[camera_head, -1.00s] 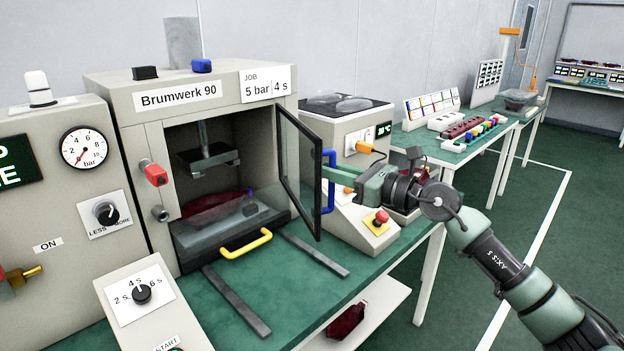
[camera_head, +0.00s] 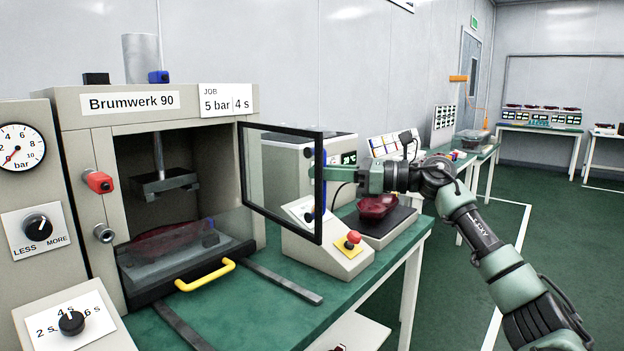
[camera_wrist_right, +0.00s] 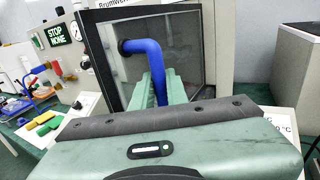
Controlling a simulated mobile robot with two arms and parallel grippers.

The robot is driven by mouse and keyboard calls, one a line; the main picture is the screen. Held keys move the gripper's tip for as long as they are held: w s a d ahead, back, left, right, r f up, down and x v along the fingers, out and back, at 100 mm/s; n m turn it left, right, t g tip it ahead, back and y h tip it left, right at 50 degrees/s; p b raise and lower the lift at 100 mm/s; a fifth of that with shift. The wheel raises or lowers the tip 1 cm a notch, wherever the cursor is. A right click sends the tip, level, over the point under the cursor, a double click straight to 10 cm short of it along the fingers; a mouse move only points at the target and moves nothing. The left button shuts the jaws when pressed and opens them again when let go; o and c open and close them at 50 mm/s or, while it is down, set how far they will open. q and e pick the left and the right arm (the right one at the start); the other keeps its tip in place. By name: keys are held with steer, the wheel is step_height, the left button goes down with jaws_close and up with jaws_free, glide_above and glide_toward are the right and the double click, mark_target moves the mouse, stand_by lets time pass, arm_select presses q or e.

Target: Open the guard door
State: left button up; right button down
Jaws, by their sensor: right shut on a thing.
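The guard door (camera_head: 281,178) is a clear pane in a black frame, hinged at the right side of the press opening. It stands swung well out from the press (camera_head: 75,140), and the opening is uncovered. My right gripper (camera_head: 318,178) is at the door's outer edge. In the right wrist view its green fingers (camera_wrist_right: 160,90) are closed around the blue handle (camera_wrist_right: 146,48) of the door. In the head view the handle is mostly hidden behind the door frame and the fingers. My left gripper is not in view.
A drawer with a yellow handle (camera_head: 206,275) sits at the bottom of the press opening. Two dark rails (camera_head: 282,281) lie on the green bench. A control box with a red button (camera_head: 353,237) and a scale with a dark red lamp part (camera_head: 376,206) stand right of the door.

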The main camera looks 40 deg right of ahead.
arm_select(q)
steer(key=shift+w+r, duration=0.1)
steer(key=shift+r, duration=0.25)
arm_select(e)
steer(key=shift+d+f, duration=0.1)
steer(key=shift+d, duration=0.05)
steer(key=c, duration=1.6)
jaws_free()
steer(key=shift+o, duration=1)
steer(key=shift+w, duration=0.2)
steer(key=shift+s, duration=0.15)
arm_select(q)
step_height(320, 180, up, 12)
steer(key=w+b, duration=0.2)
steer(key=b, duration=0.1)
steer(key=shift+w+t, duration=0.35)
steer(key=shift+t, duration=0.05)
arm_select(e)
steer(key=v, duration=0.7)
steer(key=shift+s+d, duration=0.15)
steer(key=shift+d, duration=0.1)
